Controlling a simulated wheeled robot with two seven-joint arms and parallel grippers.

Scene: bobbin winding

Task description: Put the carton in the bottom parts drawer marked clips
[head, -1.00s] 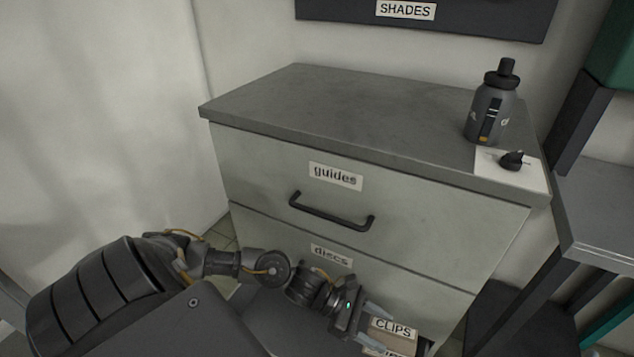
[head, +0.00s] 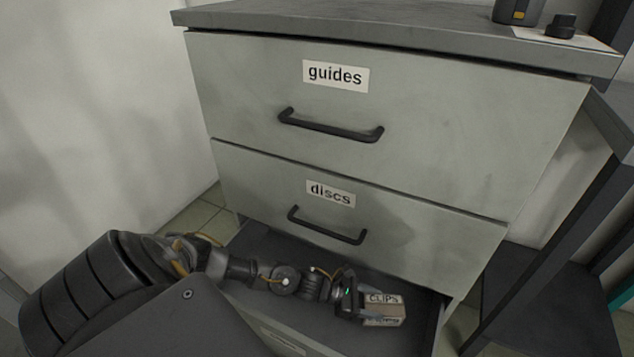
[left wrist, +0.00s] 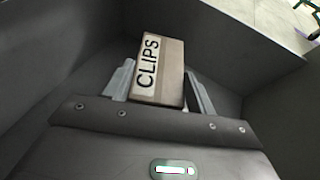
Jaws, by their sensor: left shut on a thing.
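The carton (head: 385,311) is a small brown box with a white label reading CLIPS. My left gripper (head: 369,306) is shut on it, and in the left wrist view the carton (left wrist: 160,85) sits between the two fingers. The bottom drawer (head: 283,341) is pulled open below the discs drawer, and its front label is too blurred to read. The carton is over or inside the open drawer; the left wrist view shows dark drawer walls (left wrist: 245,30) around it. I cannot tell whether it touches the drawer floor. My right gripper is not in view.
The cabinet has closed drawers marked guides (head: 240,95) and discs (head: 265,205) above the open one. A dark-framed table (head: 545,200) stands at right.

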